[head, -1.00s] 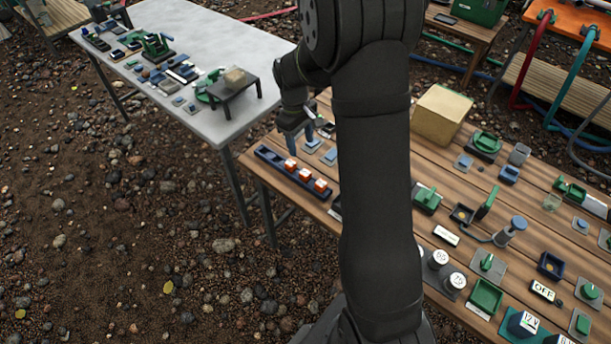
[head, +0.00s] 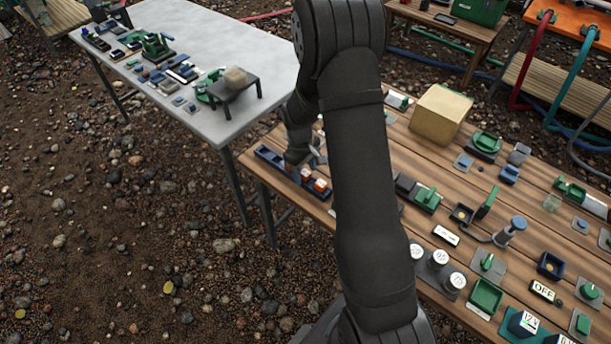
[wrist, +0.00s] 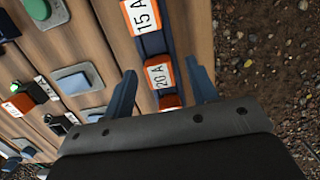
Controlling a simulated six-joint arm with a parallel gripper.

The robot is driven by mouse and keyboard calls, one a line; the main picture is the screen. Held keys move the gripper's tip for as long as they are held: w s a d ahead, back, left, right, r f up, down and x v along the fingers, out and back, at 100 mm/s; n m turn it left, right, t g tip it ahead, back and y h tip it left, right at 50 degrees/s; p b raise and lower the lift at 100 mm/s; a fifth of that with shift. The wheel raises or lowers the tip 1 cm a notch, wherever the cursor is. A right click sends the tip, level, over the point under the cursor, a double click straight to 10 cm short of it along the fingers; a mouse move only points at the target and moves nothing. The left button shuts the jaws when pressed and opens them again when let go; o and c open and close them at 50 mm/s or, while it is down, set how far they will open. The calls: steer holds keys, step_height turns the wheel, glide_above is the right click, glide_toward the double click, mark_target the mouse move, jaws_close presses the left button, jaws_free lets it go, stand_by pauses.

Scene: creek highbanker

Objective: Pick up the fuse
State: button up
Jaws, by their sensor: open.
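Orange fuses with white labels sit in a row in a dark blue rack (head: 268,155) near the wooden table's left edge. In the wrist view I see the 15 A fuse (wrist: 145,16), the 20 A fuse (wrist: 158,74) and part of a third fuse (wrist: 171,102), mostly hidden by my gripper body. My gripper (wrist: 160,72) is open and empty, with one finger on each side of the rack about level with the 20 A fuse. I cannot tell its exact height. In the head view, two fuses (head: 313,180) show beside my gripper (head: 310,158).
A cardboard-coloured box (head: 440,114) stands at the back of the wooden table. Many switches and small parts cover its right side. A grey table (head: 190,45) stands behind on the left. Gravel lies beyond the rack's edge.

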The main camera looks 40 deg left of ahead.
mark_target(309, 173)
steer(key=c, duration=1)
steer(key=shift+c, duration=0.2)
steer(key=shift+r, duration=0.55)
steer(key=r, duration=0.2)
steer(key=d+r, duration=0.1)
steer(key=shift+w+r, duration=0.25)
steer(key=shift+r, duration=0.1)
steer(key=w+d+r, duration=0.3)
steer(key=d+r, duration=0.3)
steer(key=d, duration=0.4)
steer(key=shift+w, duration=0.3)
steer(key=shift+a+r, duration=0.1)
